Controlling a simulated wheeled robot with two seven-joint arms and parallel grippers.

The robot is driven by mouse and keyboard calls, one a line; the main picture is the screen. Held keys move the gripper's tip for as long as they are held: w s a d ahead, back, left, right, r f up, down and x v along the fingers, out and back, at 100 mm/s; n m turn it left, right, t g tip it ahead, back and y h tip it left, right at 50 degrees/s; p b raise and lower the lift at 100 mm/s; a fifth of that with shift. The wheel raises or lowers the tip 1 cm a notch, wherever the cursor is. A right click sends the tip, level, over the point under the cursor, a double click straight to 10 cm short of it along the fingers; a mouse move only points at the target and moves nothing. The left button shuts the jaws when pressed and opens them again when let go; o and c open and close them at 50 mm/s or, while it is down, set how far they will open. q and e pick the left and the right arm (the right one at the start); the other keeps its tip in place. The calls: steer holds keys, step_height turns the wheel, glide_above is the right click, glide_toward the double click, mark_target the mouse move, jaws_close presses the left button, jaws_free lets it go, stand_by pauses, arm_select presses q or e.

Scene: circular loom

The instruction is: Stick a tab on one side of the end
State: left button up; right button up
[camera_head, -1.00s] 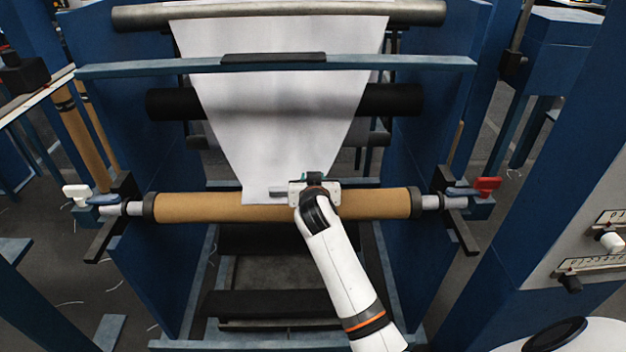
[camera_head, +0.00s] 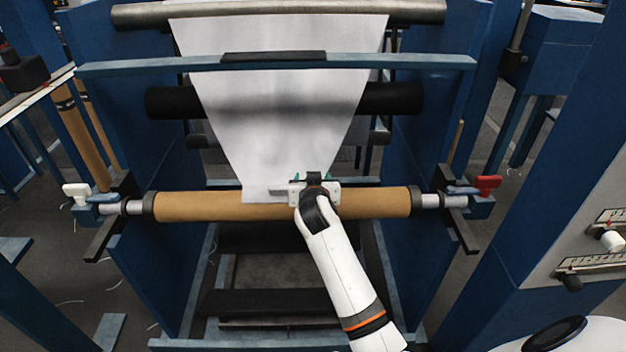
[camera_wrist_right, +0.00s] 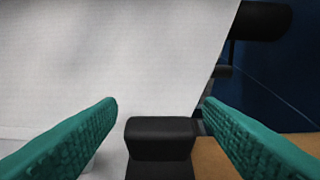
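A white fabric sheet (camera_head: 275,110) hangs from the upper roller, narrows downward, and its lower end (camera_head: 262,196) lies against the brown cardboard tube (camera_head: 215,206). My right gripper (camera_head: 312,177) is at the right part of this end, just above the tube. In the right wrist view its two green fingers (camera_wrist_right: 160,120) stand wide apart, with the fabric (camera_wrist_right: 110,60) beyond them. A black block (camera_wrist_right: 160,140) shows between the fingers; I cannot tell whether it is part of my gripper. I cannot make out a tab. My left gripper is not in view.
The tube sits on a metal shaft between blue side frames (camera_head: 150,130). A white handle (camera_head: 75,191) is at its left end and a red one (camera_head: 488,184) at its right. A blue crossbar (camera_head: 400,62) spans above. A control panel (camera_head: 600,250) stands at right.

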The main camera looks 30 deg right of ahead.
steer(key=shift+s+a+r, duration=0.15)
steer(key=shift+s, duration=0.1)
arm_select(q)
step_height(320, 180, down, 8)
steer(key=p, duration=0.2)
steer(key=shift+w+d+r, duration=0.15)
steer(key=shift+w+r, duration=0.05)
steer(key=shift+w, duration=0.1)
arm_select(e)
steer(key=v, duration=1.1)
steer(key=shift+s, duration=0.15)
